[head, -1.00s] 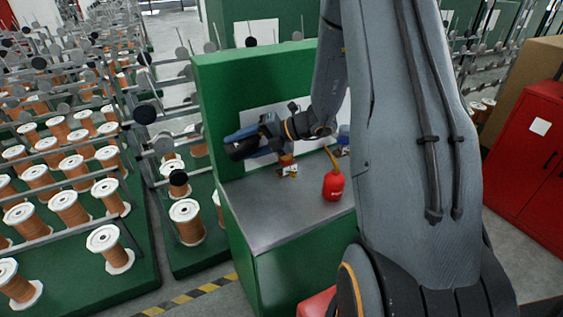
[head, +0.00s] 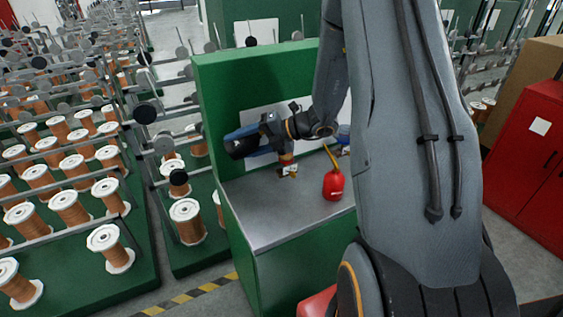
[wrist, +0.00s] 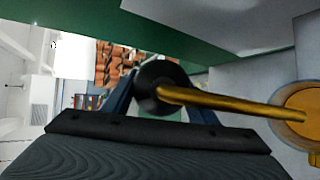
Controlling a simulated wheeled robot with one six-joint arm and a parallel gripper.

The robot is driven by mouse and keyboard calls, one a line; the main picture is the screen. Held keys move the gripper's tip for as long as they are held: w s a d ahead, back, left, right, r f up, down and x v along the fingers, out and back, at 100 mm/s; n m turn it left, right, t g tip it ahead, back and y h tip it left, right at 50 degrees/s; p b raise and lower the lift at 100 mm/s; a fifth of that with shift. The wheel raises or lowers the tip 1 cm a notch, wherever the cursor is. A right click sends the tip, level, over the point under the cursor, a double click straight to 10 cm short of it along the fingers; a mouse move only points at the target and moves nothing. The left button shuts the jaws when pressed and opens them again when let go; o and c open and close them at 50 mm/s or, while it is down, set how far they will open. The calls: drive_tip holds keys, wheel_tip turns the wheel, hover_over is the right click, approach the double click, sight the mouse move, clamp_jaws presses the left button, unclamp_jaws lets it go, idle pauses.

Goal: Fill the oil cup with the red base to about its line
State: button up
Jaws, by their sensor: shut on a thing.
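My gripper (wrist: 158,98) is shut on a black oil can (head: 243,147), which lies tilted on its side above the bench. In the wrist view the can's round black end (wrist: 152,82) sits between the blue fingers. Its long brass spout (wrist: 235,103) runs right, its tip at or over an amber oil cup (wrist: 303,100). In the head view an amber cup (head: 286,159) stands just below my wrist, on a small base (head: 289,171). The base colour, the fill line and the oil level are too small or hidden to tell.
A red oil can (head: 333,185) with a yellow spout stands upright on the grey bench top (head: 262,207), right of the cup. A blue item (head: 344,131) is partly behind my arm. A green panel (head: 220,90) rises behind the bench. Wire spools (head: 187,222) stand left.

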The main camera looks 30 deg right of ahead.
drive_tip(key=shift+r+y, duration=0.3)
drive_tip(key=shift+d+r, duration=0.1)
drive_tip(key=shift+r, duration=0.1)
drive_tip(key=shift+r+y, duration=0.3)
idle(0.9)
drive_tip(key=shift+d+r+t+p, duration=0.1)
drive_tip(key=shift+r+t+p, duration=0.1)
drive_tip(key=shift+t+p, duration=0.1)
idle(6.0)
